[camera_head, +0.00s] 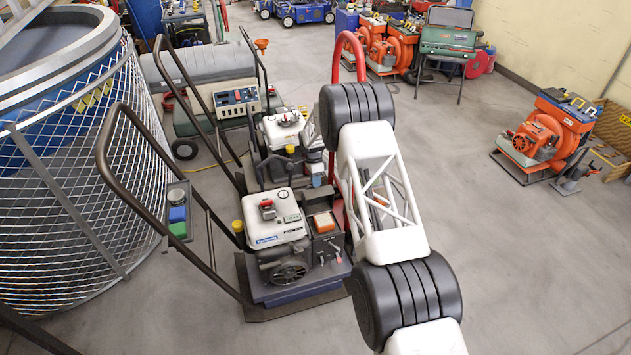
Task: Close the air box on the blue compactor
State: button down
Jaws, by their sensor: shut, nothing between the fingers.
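The blue compactor (297,287) stands in the middle of the floor, with a blue base plate, a white-topped engine (272,219) and a long dark handle (107,160). On the right of its engine is a dark air box (326,245). An orange filter element (323,222) shows at its top, so the box looks open. I cannot make out its cover clearly. My white and black arm reaches up from the bottom right, just right of the compactor, and hides what lies behind it. My gripper cannot be made out.
Another compactor (283,131) stands close behind, and a red handle (345,42) rises beside my arm. A mesh-walled tank (80,190) fills the left. Orange machines (540,135) stand at the right and back. The floor at right (530,260) is clear.

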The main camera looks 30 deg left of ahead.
aim_at(319, 191)
jog(key=shift+s+d+r+t+y, duration=0.2)
jog(key=shift+s+d+t+y, duration=0.3)
jog(key=shift+s+d, duration=0.05)
dwell(0.9)
jog(key=shift+s+d+r+t+y, duration=0.25)
jog(key=shift+s+d+t+y, duration=0.35)
jog(key=shift+s+d, duration=0.3)
jog(key=s+d+f+t+y, duration=0.2)
jog(key=s+d+f, duration=0.6)
jog(key=s+d, duration=0.2)
jog(key=shift+s+d+f, duration=0.3)
jog(key=shift+f, duration=0.1)
dwell(0.5)
jog(key=shift+r, duration=0.1)
dwell(0.5)
